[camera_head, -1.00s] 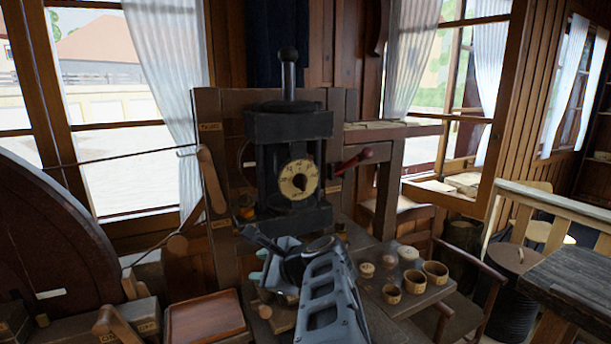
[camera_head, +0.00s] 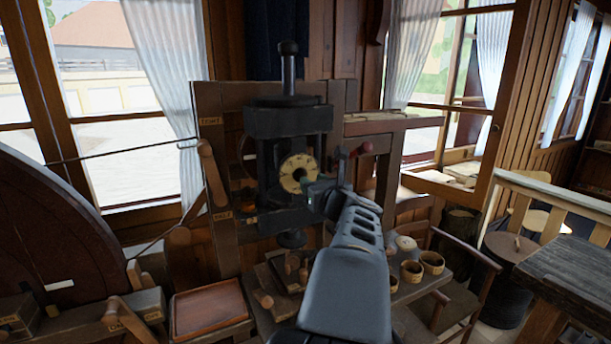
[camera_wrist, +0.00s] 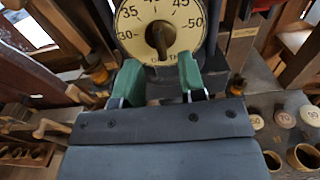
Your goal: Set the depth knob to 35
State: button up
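The cream depth dial (camera_head: 298,174) sits on the front of a black press. In the wrist view the dial (camera_wrist: 185,38) shows 30, 35, 45 and 50, with lettering along its lower edge partly covered by a finger. The dark depth knob (camera_wrist: 160,38) is at its centre, its long shape roughly upright; I cannot tell which number it marks. My gripper (camera_wrist: 160,77) is open, its two green fingers apart and empty. They are just below the knob in the wrist view, one to each side. In the head view my gripper (camera_head: 312,188) partly covers the dial's lower right.
Wooden cups (camera_head: 432,262) and round numbered pieces (camera_wrist: 283,118) stand on the bench to the right. A wooden tray (camera_head: 208,308) lies at lower left, and wooden handles (camera_head: 213,175) stand left of the press.

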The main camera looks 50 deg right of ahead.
jog(key=shift+p+x, duration=0.3)
jog(key=shift+x, duration=2)
grip_shut()
